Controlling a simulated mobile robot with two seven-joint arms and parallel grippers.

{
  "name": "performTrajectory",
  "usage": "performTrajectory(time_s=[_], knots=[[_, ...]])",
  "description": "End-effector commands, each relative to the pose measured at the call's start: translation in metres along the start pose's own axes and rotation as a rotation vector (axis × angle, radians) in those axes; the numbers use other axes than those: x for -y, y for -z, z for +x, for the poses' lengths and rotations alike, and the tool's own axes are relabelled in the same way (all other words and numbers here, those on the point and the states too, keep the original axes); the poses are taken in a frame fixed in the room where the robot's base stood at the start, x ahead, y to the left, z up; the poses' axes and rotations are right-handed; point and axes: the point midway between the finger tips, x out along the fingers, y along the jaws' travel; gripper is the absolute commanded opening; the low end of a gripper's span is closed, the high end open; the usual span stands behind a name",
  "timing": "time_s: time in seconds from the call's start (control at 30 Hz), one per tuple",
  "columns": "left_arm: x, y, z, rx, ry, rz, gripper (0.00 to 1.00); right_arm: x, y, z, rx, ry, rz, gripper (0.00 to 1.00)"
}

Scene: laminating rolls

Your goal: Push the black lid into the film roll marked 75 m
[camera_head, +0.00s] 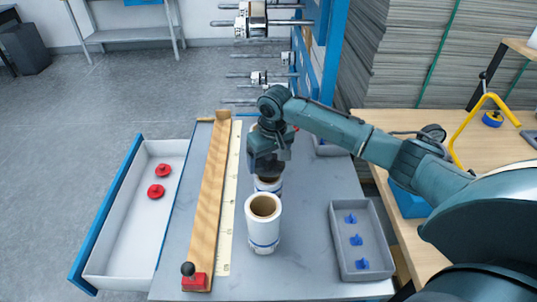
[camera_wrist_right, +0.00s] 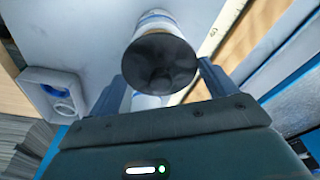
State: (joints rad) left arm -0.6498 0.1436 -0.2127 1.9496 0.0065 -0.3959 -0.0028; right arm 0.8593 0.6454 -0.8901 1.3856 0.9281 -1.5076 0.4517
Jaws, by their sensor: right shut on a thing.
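The black lid (camera_wrist_right: 160,62) is a round dark disc held between the two fingers of my right gripper (camera_head: 268,163) in the right wrist view. In the head view the gripper points down over the far film roll (camera_head: 268,185), hiding its top. A near film roll (camera_head: 263,238) stands upright in front, white with a blue band and an open brown core. Film roll parts (camera_wrist_right: 154,18) show beyond the lid in the wrist view. I cannot read the roll markings, nor tell whether the lid touches the far roll. My left gripper is not in view.
An open white drawer (camera_head: 118,237) with two red knobbed lids is at the left. A wooden strip (camera_head: 209,205) and a ruler (camera_head: 231,200) run beside the rolls. A grey tray (camera_head: 345,272) with blue pieces stands right. The grey tabletop (camera_head: 305,220) between is clear.

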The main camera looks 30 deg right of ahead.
Motion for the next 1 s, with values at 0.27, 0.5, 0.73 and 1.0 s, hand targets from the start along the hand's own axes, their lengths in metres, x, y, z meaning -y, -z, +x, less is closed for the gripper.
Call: performTrajectory(time_s=[0.27, 0.5, 0.73, 1.0], knots=[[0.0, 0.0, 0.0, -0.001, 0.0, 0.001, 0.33, 0.0, -0.002, 0.011, 0.001, -0.001, -0.001, 0.62], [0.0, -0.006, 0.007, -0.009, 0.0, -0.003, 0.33, 0.0, -0.004, 0.023, -0.001, -0.001, -0.001, 0.62], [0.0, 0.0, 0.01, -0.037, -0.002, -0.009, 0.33, -0.001, -0.005, 0.032, -0.001, -0.002, -0.001, 0.62], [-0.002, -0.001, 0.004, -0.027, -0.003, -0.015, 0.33, 0.0, -0.006, 0.038, 0.0, 0.0, 0.0, 0.62]])
